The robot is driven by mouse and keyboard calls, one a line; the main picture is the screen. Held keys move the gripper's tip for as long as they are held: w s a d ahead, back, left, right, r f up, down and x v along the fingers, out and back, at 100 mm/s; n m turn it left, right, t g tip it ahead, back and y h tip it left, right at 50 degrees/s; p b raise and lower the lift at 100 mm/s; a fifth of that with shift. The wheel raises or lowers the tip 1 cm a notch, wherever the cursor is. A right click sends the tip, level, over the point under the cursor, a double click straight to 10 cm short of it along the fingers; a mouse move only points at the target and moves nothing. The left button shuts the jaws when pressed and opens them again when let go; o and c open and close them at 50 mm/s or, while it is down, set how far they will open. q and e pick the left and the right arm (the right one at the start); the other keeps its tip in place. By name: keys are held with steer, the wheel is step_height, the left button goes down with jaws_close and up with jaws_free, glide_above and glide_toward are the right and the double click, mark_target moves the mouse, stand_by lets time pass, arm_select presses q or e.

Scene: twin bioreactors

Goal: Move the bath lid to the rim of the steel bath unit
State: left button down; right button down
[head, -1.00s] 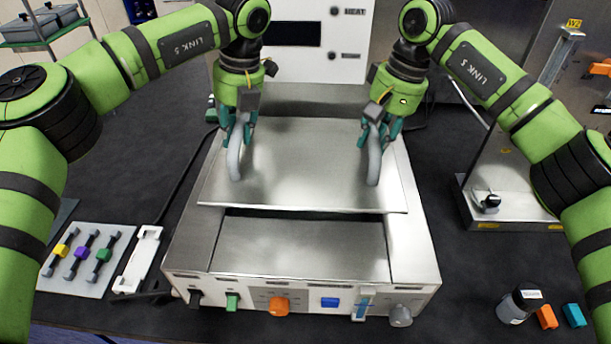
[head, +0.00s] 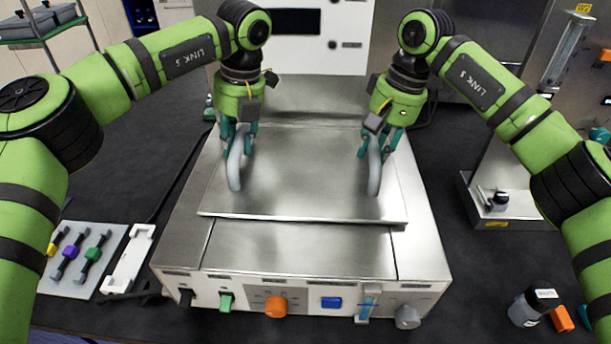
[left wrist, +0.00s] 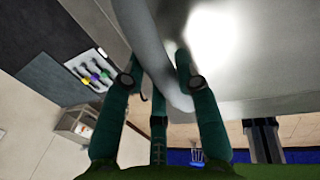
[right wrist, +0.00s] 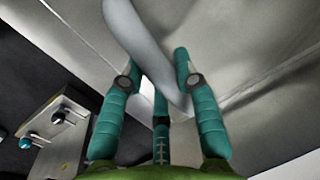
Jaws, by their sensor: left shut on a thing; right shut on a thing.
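The bath lid (head: 305,185) is a flat steel plate with two grey upright loop handles. It lies over the top of the steel bath unit (head: 425,245), with its front edge across the top. My left gripper (head: 236,140) is shut on the left handle (head: 234,176). My right gripper (head: 378,145) is shut on the right handle (head: 375,178). The handles also show between the fingers in the left wrist view (left wrist: 165,75) and the right wrist view (right wrist: 150,45). The bath opening is hidden. I cannot tell whether the lid touches the rim.
A white panel unit (head: 350,50) stands close behind the bath. A grey mat with coloured clamps (head: 85,250) and a white holder (head: 128,258) lie at left. A steel stand (head: 505,200) is at right, with a dark-capped bottle (head: 530,307) and an orange block (head: 562,319) in front.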

arm_select(q)
steer(key=shift+a+f, duration=0.1)
steer(key=shift+f, duration=0.3)
arm_select(e)
steer(key=shift+d+f, duration=0.1)
steer(key=shift+f, duration=0.3)
arm_select(q)
steer(key=c, duration=0.9)
jaws_free()
steer(key=shift+r, duration=0.15)
arm_select(e)
steer(key=c, duration=0.9)
jaws_free()
steer(key=shift+r, duration=0.15)
arm_select(q)
steer(key=shift+s, duration=0.1)
arm_select(e)
steer(key=shift+s, duration=0.1)
arm_select(q)
steer(key=shift+r, duration=0.1)
